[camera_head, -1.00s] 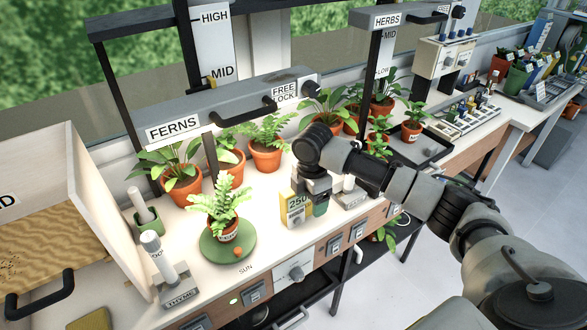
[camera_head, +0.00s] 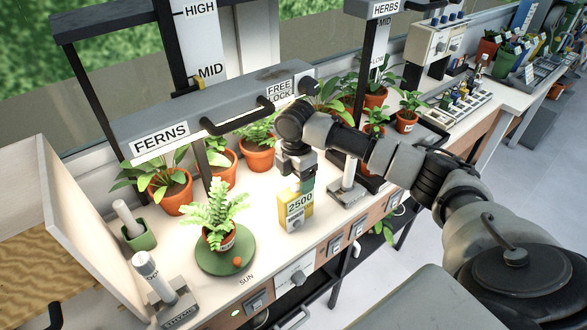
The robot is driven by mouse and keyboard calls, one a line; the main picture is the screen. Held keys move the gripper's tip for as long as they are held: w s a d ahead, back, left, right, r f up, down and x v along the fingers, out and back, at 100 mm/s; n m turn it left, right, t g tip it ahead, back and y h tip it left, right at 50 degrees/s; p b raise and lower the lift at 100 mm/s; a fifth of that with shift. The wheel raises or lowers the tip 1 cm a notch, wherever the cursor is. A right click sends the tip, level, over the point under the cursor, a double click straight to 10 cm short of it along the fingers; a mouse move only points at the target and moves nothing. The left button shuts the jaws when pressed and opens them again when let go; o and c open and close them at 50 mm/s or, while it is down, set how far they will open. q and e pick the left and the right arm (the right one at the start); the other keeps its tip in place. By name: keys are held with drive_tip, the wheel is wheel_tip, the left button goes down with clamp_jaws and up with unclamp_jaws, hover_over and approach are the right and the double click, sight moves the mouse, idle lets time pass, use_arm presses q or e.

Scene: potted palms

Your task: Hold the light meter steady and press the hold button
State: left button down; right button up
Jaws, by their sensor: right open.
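The light meter (camera_head: 290,216) is a small yellow-and-grey box standing upright on the white bench, with its display reading 2500 and a darker patch of print or buttons below. My right gripper (camera_head: 304,184) points down at the meter's upper back edge, open, with a green part at its lower end. I cannot tell whether it touches the meter or is behind it. The hold button is too small to make out. My left gripper is not in view.
A potted fern (camera_head: 218,218) stands on a green turntable (camera_head: 225,262) left of the meter. A grey post on a base (camera_head: 346,195) stands close right. The FERNS lamp bar (camera_head: 200,118) hangs over the bench.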

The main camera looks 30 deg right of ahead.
sight(298, 188)
drive_tip(key=f, duration=0.4)
drive_tip(key=shift+s+f, duration=0.3)
drive_tip(key=shift+f, duration=0.1)
drive_tip(key=shift+f+p, duration=0.3)
drive_tip(key=shift+f, duration=0.25)
drive_tip(key=c, duration=1.1)
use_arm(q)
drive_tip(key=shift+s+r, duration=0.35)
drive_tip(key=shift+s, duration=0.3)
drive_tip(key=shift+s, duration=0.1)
